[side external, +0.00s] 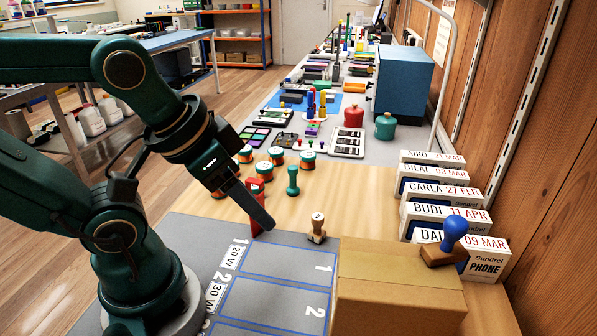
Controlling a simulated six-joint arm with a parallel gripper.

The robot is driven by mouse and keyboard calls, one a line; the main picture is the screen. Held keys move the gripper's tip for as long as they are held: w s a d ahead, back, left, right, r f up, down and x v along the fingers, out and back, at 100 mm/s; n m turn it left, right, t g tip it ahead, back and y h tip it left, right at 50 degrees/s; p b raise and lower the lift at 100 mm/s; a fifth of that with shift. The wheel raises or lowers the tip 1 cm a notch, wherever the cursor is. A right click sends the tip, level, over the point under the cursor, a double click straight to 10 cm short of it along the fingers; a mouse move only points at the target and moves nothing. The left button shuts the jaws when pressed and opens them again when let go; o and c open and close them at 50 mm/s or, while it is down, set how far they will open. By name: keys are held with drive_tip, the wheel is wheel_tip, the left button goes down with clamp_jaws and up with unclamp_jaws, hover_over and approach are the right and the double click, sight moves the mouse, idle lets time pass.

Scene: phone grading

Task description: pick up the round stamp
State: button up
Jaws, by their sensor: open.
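My gripper (263,226) is in the middle of the side external view, pointing down and to the right; it is open, with no object seen held in it. A small stamp with a pale wooden handle (317,226) stands upright to the right of my gripper, apart from it. A green knobbed piece (293,182) stands behind my gripper. I cannot tell for certain from base shape which is the round stamp.
A cardboard box (395,295) stands at the front right. A grey mat (250,295) with blue-outlined numbered areas lies in front. Several white labelled phone boxes (430,192) line the right side. Several green-and-orange round pieces (265,170) stand behind my gripper. Wooden tabletop is clear around the wooden-handled stamp.

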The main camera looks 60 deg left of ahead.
wheel_tip(320, 180, up, 5)
drive_tip(key=m+t+y, duration=0.2)
drive_tip(key=m+y, duration=0.9)
drive_tip(key=m, duration=1.3)
hover_over(293, 180)
drive_tip(key=s+d, duration=0.3)
drive_tip(key=shift+m, duration=0.4)
drive_tip(key=f, duration=1.7)
drive_tip(key=shift+w+d+f, duration=0.1)
drive_tip(key=shift+w+d, duration=0.05)
drive_tip(key=shift+w, duration=0.25)
drive_tip(key=shift+w+f, duration=0.1)
drive_tip(key=shift+f, duration=0.3)
drive_tip(key=shift+x, duration=2.5)
drive_tip(key=shift+r, duration=0.1)
clamp_jaws()
